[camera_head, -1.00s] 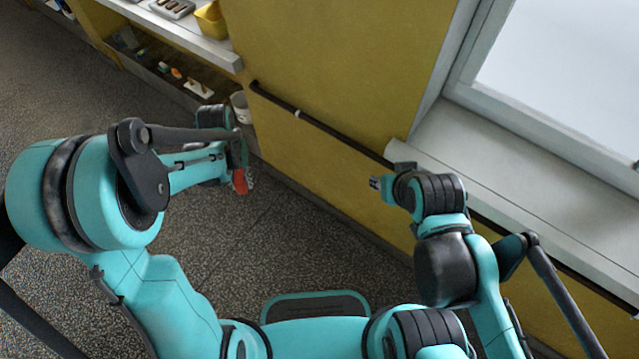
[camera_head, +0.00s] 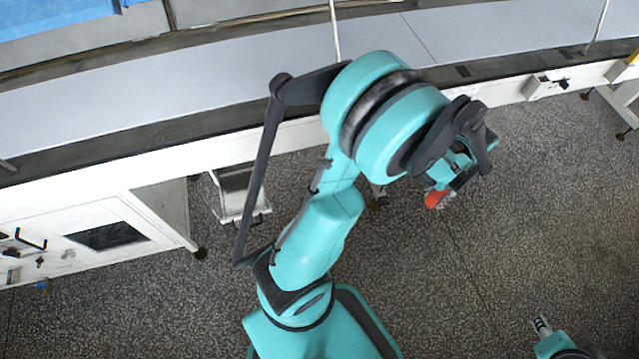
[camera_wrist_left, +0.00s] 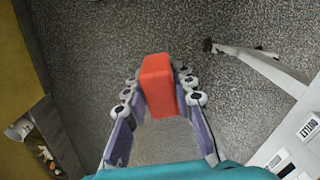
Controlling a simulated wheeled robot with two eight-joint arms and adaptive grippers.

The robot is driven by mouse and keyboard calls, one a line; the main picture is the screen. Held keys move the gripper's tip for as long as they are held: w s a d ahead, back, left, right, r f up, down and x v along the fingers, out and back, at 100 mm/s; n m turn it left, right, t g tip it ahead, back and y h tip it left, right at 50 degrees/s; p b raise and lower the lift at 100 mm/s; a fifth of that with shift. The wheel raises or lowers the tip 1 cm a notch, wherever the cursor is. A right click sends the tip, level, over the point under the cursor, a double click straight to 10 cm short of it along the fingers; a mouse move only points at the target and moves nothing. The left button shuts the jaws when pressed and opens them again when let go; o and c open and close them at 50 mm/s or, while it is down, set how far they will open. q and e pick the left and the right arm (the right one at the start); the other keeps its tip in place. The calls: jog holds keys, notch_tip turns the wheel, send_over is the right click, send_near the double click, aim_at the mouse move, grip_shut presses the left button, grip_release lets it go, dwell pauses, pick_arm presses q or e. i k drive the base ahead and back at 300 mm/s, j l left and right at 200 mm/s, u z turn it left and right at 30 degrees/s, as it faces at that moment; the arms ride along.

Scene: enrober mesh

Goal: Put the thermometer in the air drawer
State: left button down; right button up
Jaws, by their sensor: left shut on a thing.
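My left gripper (camera_head: 446,186) is shut on an orange-red block-shaped thing (camera_head: 435,199), which I take to be the thermometer. In the left wrist view the block (camera_wrist_left: 158,86) stands out between the two fingers of the gripper (camera_wrist_left: 160,100), above the floor. I see no other part of the thermometer. My right gripper (camera_head: 541,326) shows only in part at the lower right of the head view, and its jaws are too small to read. I cannot make out the air drawer for certain.
A long white machine (camera_head: 270,143) crosses the head view, with a dark-windowed panel (camera_head: 107,236) at left. A small tray-like piece (camera_head: 238,192) hangs below it. A white part labelled OUTLET (camera_wrist_left: 305,128) shows in the wrist view. Speckled floor (camera_head: 520,220) is open at right.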

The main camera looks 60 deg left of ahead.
aim_at(242, 200)
jog(key=k+j+u, duration=0.35)
jog(key=k, duration=0.2)
jog(key=k+j+u, duration=0.4)
jog(key=k+l, duration=0.1)
